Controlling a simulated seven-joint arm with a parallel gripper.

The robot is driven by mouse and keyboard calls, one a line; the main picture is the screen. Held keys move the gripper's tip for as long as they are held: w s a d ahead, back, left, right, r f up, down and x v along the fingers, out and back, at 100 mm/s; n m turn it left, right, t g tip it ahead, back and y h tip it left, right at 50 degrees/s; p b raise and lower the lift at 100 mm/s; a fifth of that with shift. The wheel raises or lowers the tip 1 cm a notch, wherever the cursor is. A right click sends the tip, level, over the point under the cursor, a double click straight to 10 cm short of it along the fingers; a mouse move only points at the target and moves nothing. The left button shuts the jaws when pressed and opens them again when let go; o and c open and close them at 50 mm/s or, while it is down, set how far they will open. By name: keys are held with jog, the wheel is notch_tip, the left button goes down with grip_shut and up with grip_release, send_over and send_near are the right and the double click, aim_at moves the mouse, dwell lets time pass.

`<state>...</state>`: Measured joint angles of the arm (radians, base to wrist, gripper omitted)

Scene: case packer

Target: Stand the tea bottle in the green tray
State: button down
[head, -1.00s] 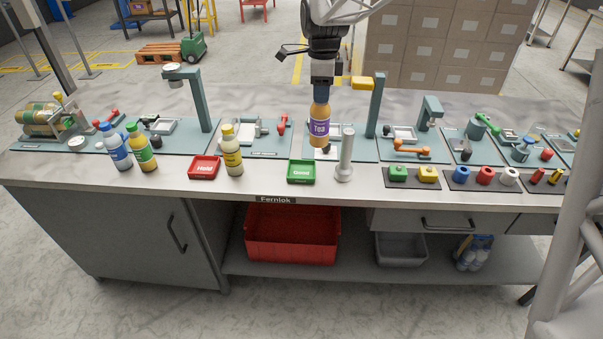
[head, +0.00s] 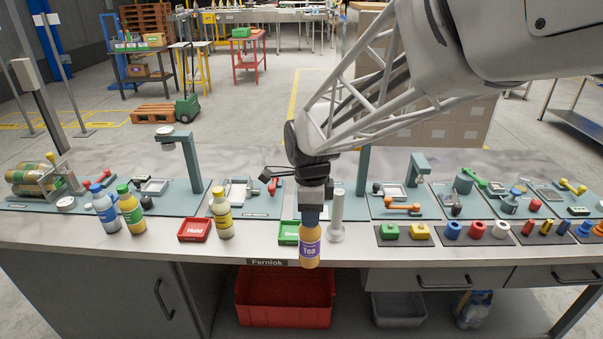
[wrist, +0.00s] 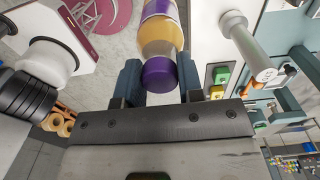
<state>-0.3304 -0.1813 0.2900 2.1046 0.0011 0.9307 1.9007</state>
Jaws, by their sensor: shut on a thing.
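The tea bottle (head: 310,250) has an orange body and a purple "Tea" label, and it hangs upright under my gripper (head: 311,214). My gripper is shut on it near its top. In the wrist view the purple cap of the tea bottle (wrist: 159,74) shows between the two fingers of my gripper (wrist: 160,82). In the head view the bottle appears in front of the bench's front edge, just right of the green tray (head: 287,233). The green tray lies on the bench top and is partly covered by the bottle and gripper.
A red "Hold" tray (head: 195,229) and a yellow bottle (head: 222,214) stand to the left. A blue-labelled bottle (head: 105,210) and a green-capped bottle (head: 131,210) stand farther left.

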jog(key=shift+w, duration=0.1)
jog(key=w+a, duration=0.2)
jog(key=w, duration=0.5)
jog(key=w+a+f, duration=0.1)
jog(key=w+a, duration=0.2)
jog(key=w, duration=0.5)
jog(key=shift+f, duration=0.25)
jog(key=shift+f, duration=1.75)
jog(key=c, duration=0.8)
grip_release()
jog(key=shift+f, duration=0.1)
jog(key=shift+o, duration=0.2)
notch_tip(320, 180, up, 12)
